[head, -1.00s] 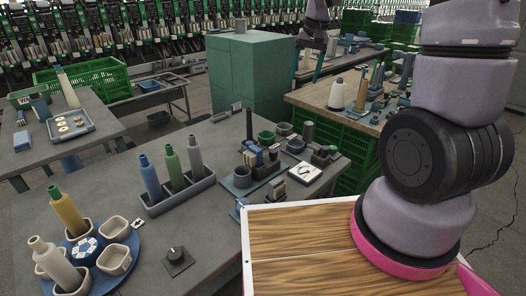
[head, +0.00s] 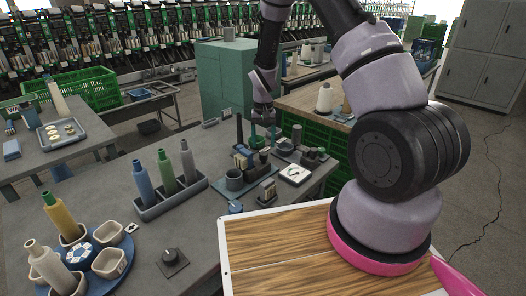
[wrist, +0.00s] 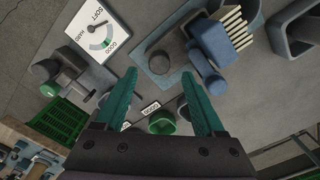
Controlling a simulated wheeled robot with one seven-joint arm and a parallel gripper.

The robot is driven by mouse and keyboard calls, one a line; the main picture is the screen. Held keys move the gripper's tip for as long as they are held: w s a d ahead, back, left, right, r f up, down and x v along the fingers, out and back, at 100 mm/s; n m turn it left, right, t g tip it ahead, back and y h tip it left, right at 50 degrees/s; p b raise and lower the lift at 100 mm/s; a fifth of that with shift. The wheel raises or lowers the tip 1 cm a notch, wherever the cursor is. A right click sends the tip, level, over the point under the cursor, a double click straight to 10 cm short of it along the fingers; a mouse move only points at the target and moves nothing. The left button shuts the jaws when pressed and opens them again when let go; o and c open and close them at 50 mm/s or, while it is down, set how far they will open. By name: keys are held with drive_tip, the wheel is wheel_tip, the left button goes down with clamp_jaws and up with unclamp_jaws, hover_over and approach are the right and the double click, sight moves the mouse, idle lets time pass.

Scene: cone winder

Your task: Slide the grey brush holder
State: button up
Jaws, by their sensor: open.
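My gripper (head: 262,118) hangs over the back part of the grey table in the head view. A grey block-like holder with a dark round part (wrist: 163,52) lies just beyond the fingertips, on a blue-grey mat. It looks like the grey brush holder, but I cannot be sure. A blue brush-like piece with pale rods (wrist: 222,40) is beside it. In the head view the holder's group is crowded with small objects, and I cannot single it out.
A bottle rack (head: 170,197) is further left. A green cup (wrist: 161,122) lies between the fingers' bases in view.

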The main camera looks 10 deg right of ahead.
sight(264, 153)
drive_tip(key=shift+f, duration=2.15)
clamp_jaws()
